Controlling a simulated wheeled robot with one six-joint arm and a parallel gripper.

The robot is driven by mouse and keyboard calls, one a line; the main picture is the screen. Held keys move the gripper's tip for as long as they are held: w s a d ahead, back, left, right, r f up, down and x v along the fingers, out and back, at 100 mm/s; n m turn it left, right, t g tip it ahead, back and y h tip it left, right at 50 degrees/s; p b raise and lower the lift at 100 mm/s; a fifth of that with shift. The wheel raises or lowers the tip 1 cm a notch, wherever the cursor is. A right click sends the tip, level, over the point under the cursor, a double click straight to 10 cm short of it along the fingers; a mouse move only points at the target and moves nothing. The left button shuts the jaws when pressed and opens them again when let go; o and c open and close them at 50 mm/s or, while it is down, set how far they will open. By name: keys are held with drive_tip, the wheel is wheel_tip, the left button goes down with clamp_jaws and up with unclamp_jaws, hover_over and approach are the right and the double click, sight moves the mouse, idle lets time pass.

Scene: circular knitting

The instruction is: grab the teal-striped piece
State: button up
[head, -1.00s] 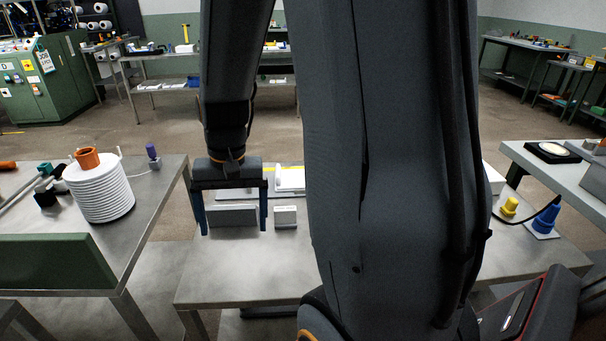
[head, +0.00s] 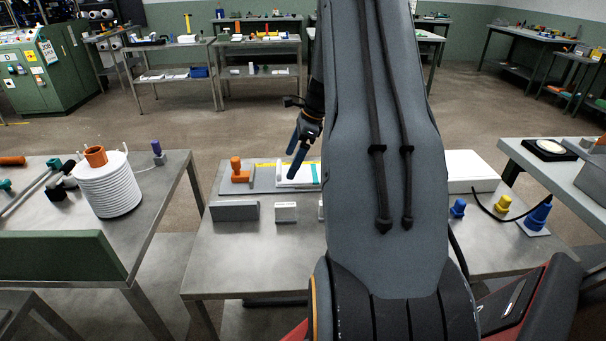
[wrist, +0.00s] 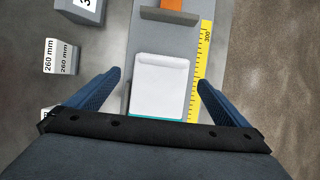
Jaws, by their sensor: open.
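The teal-striped piece (wrist: 160,88) is white and lies flat on a grey measuring board (wrist: 203,68). In the wrist view its teal band shows only as a thin strip at its lower edge, partly behind my gripper's dark bar. In the head view the white piece (head: 296,174) and its teal stripe (head: 315,173) lie right of an orange fixture, partly behind my arm. My gripper (wrist: 159,76) is open and empty, its blue fingers appearing to either side of the piece in the wrist view. In the head view my gripper (head: 291,166) is over the board.
A yellow ruler (wrist: 202,70) runs along the board. The orange fixture (head: 240,171) stands at its left end. Grey gauge blocks (head: 235,211) and (head: 286,212) stand in front. Blue and yellow cones (head: 503,205) are at the right. The table front is clear.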

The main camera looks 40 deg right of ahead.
sight(285, 173)
drive_tip(key=shift+p+x, duration=0.65)
drive_tip(key=shift+x, duration=1.6)
drive_tip(key=shift+w+d, duration=0.1)
drive_tip(key=shift+d, duration=0.1)
drive_tip(key=c, duration=1)
